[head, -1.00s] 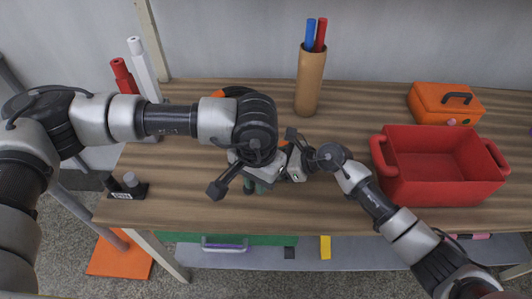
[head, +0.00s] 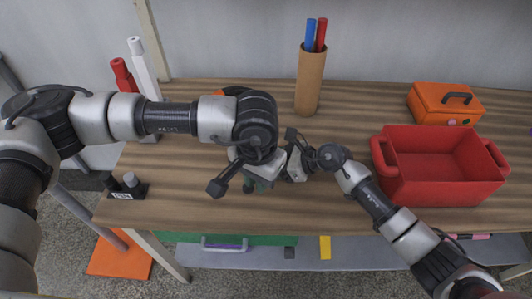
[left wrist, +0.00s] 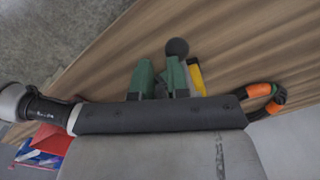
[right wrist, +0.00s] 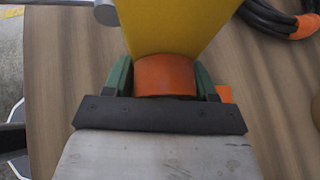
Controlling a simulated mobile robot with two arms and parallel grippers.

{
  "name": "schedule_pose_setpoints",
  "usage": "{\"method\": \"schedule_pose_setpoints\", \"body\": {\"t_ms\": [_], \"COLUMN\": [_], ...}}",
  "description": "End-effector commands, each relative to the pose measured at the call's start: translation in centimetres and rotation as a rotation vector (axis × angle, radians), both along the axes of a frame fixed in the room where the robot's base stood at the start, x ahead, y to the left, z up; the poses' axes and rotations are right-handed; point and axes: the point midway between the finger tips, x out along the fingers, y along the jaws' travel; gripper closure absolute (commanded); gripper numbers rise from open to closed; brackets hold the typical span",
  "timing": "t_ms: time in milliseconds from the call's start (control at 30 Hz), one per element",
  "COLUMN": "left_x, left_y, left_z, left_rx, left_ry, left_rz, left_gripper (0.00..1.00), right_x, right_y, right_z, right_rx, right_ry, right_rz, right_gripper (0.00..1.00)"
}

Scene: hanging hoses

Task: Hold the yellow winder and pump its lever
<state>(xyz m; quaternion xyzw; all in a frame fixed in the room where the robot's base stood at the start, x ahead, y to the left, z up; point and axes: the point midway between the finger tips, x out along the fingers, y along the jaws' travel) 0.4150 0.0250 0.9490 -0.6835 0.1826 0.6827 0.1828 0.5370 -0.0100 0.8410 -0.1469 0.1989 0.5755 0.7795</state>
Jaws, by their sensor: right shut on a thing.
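The yellow winder (right wrist: 180,25) fills the top middle of the right wrist view, its orange part (right wrist: 164,75) between the green fingers. My right gripper (right wrist: 164,80) is shut on that orange part. In the head view the arms largely hide the winder. My left gripper (left wrist: 160,78) is close beside my right one over the table's middle; its green fingers have a narrow gap. A dark round knob (left wrist: 177,47) shows just beyond the fingertips, and a yellow piece (left wrist: 196,76) is beside them. I cannot tell whether the fingers grip the lever.
A red bin (head: 440,185) and an orange toolbox (head: 445,103) stand on the right. A brown tube (head: 309,85) with blue and red rods stands at the back. A black coiled hose with orange ends (left wrist: 268,99) lies nearby. The front middle of the wooden table (head: 330,210) is clear.

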Motion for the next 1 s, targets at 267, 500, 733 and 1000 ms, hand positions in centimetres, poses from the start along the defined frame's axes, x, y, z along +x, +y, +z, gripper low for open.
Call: {"method": "schedule_pose_setpoints", "body": {"t_ms": [267, 500, 733, 1000], "left_x": [0.0, 0.0, 0.6, 1.2], "left_y": [0.0, 0.0, 0.0, -0.1], "left_z": [2.4, 2.9, 4.4, 6.3], "left_rx": [0.000, 0.000, 0.000, 0.000], "left_ry": [0.000, 0.002, 0.000, 0.001], "left_rz": [0.000, 0.000, 0.001, -0.001], "left_gripper": [0.85, 0.85, 0.85, 0.85], "right_x": [0.0, 0.0, 0.0, 0.0], "right_y": [0.0, 0.0, 0.0, 0.0], "right_z": [0.0, 0.0, 0.0, 0.0], "right_rx": [0.001, 0.001, 0.000, 0.000], "right_ry": [0.001, 0.001, 0.001, 0.000], "right_rz": [-0.001, -0.002, -0.002, -0.001], "right_gripper": [0.57, 0.57, 0.57, 0.57]}}
